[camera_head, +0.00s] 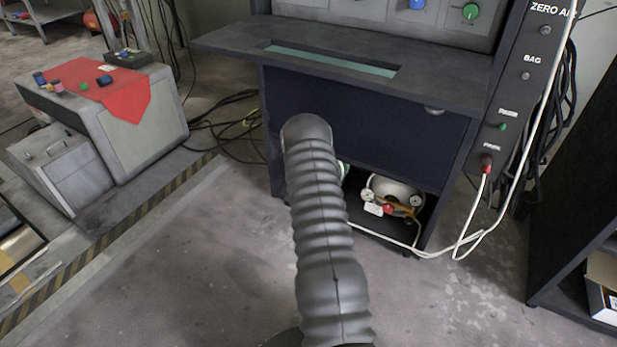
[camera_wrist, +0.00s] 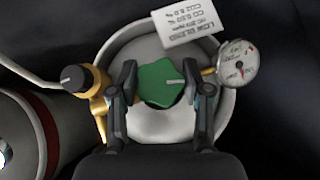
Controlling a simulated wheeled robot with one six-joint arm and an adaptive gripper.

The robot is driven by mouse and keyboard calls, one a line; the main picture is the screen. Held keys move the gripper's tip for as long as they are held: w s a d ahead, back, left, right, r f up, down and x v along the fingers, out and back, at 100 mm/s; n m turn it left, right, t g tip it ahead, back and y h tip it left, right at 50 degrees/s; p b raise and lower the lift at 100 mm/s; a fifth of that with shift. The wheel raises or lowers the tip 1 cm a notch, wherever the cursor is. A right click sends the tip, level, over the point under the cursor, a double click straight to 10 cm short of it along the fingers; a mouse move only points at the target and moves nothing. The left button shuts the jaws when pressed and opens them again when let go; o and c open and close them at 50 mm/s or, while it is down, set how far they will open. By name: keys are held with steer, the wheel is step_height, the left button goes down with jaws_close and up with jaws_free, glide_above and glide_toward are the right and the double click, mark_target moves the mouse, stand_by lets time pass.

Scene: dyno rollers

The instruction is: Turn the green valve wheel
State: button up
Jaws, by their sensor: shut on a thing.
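The green valve wheel (camera_wrist: 162,83) sits on top of a pale gas cylinder (camera_wrist: 165,124) in the wrist view. It has a lobed rim and a light line mark pointing right. My gripper (camera_wrist: 163,84) has one finger on each side of the wheel and is shut on it. In the head view my arm's ribbed sleeve covers the wheel and the gripper.
A brass fitting with a black knob (camera_wrist: 74,78) lies left of the wheel, and a pressure gauge (camera_wrist: 238,64) lies right. A white label (camera_wrist: 190,27) hangs above. The dark cabinet (camera_head: 375,110) encloses the bay. A white hose (camera_head: 470,240) runs along its right side.

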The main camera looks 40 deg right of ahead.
steer(key=o, duration=1.2)
steer(key=v, duration=1.2)
steer(key=shift+w, duration=0.1)
